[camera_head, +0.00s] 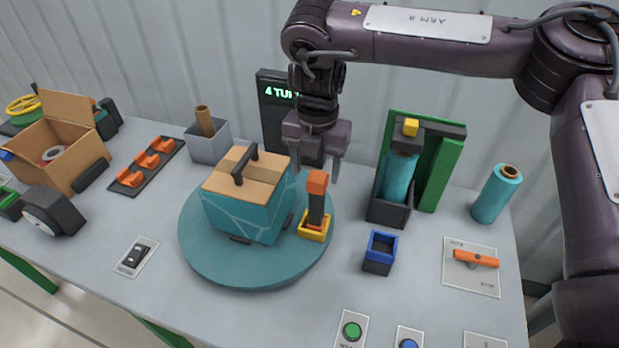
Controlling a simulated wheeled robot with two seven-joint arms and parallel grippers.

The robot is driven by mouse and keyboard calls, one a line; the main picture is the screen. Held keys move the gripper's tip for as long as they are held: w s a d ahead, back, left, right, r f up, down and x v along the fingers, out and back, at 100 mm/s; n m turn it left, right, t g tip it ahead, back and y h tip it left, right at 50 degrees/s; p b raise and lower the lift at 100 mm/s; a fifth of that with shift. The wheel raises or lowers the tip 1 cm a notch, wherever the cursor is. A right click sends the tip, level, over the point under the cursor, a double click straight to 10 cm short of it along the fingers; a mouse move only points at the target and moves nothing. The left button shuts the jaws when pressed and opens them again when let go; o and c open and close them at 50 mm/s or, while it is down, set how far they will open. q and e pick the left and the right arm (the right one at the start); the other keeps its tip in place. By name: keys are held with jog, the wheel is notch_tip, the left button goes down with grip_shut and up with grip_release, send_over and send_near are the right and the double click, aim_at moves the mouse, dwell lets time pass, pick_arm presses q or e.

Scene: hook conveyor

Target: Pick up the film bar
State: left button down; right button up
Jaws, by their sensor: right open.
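An upright dark bar with an orange top, which looks like the film bar (317,205), stands in a yellow holder (313,230) on the round teal turntable (235,274). My right gripper (318,171) points down over the bar, its fingers apart on either side of the orange top. My left gripper is not in view.
Right of the turntable are a blue-rimmed holder (380,250), a green stand (441,172) with a teal roll, and a loose teal roll (495,195). A dark display (275,115) stands behind. An open carton (85,160) and orange clips (147,160) lie left.

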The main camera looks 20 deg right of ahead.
aim_at(318, 177)
jog(key=shift+w+d+f, duration=0.4)
jog(key=shift+w+f, duration=0.2)
jog(key=shift+f, duration=0.25)
jog(key=shift+s+f, duration=0.3)
jog(key=shift+f, duration=0.3)
notch_tip(318, 177, down, 4)
jog(key=shift+w+f+p, duration=0.15)
jog(key=shift+f+p, duration=0.05)
jog(key=shift+p, duration=1.05)
jog(key=shift+f, duration=0.2)
jog(key=shift+c, duration=0.8)
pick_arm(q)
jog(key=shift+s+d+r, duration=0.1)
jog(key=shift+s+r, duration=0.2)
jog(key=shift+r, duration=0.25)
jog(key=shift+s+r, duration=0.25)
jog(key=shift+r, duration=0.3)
pick_arm(e)
grip_shut()
